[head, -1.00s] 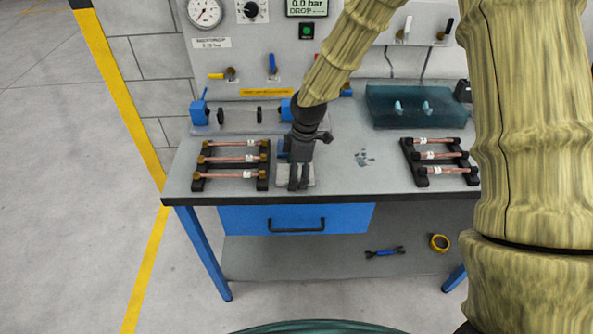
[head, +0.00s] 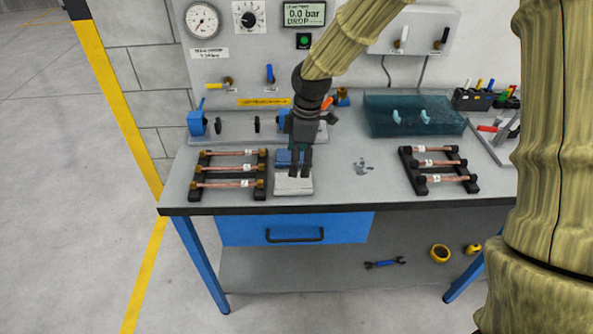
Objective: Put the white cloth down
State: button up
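The white cloth (head: 293,186) lies flat and folded near the front edge of the grey bench (head: 340,197), between the two tube racks. My gripper (head: 301,174) points down over the back part of the cloth, its dark fingertips low and close to it. Whether the fingertips touch the cloth cannot be told. The gap between the fingers is too small to judge. A small blue object (head: 284,158) sits just behind the cloth, partly hidden by my gripper.
A left rack (head: 204,190) and a right rack (head: 421,185) hold copper tubes. A blue clamp fixture (head: 197,122) and a teal translucent tray (head: 415,128) stand behind. A wet-looking patch (head: 362,167) lies right of my gripper. The bench around that patch is clear.

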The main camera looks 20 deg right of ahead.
jog(key=shift+s+d+r, duration=0.1)
jog(key=shift+d+r, duration=0.05)
jog(key=shift+r, duration=0.95)
jog(key=shift+d+r, duration=0.15)
jog(key=shift+r, duration=0.9)
